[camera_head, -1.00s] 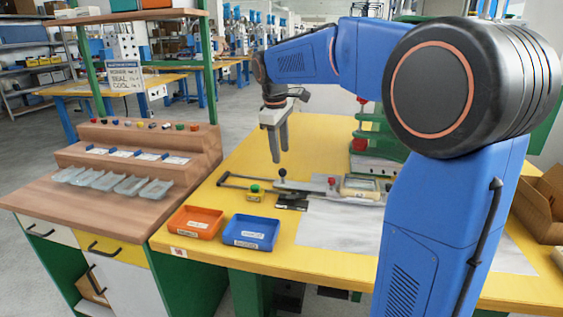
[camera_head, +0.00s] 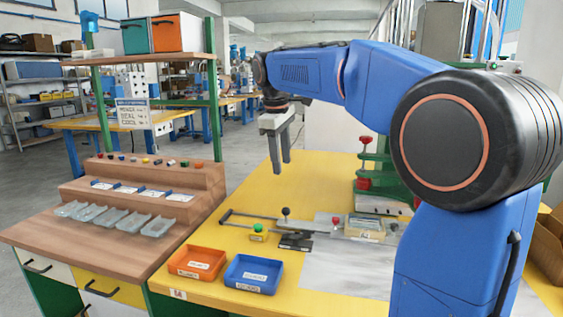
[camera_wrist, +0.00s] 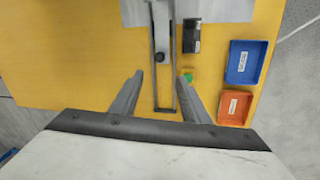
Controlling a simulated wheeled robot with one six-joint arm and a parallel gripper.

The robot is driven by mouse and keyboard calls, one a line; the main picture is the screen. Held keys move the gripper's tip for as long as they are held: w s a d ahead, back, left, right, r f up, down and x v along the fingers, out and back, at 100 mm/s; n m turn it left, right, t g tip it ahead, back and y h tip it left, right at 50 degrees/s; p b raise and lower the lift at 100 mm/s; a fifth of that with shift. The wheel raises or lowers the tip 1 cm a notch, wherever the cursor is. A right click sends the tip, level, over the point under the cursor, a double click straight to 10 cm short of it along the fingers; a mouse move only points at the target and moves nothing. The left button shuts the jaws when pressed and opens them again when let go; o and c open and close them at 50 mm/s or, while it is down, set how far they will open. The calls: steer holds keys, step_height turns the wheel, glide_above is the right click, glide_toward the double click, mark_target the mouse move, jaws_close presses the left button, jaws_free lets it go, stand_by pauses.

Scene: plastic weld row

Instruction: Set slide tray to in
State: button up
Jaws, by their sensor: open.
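The slide fixture lies on the yellow bench, with a long metal rail frame (camera_head: 248,217) and a black ball knob (camera_head: 286,212) standing up from it. A pale tray-like block (camera_head: 364,228) sits at its right end, beside a red knob (camera_head: 336,220). My gripper (camera_head: 281,166) is open and empty, pointing down above the black knob and apart from it. In the wrist view, the rail frame (camera_wrist: 175,96) runs between my open fingers (camera_wrist: 160,78), and the black knob (camera_wrist: 160,57) shows just beyond the fingertips. I cannot tell how far the slide tray is in.
An orange bin (camera_head: 180,274) and a blue bin (camera_head: 234,286) stand at the bench's front. A green button (camera_head: 257,228) and a dark block (camera_head: 295,246) sit close to the rail. A green press (camera_head: 370,185) stands behind the block. The yellow surface behind the rail is clear.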

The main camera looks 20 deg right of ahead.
mark_target(286, 208)
steer(key=f, duration=0.5)
steer(key=w+d+f, duration=0.1)
steer(key=f, duration=0.5)
steer(key=w+d+f, duration=0.1)
steer(key=f, duration=0.5)
steer(key=shift+w+d, duration=0.1)
steer(key=shift+d, duration=0.15)
jaws_close()
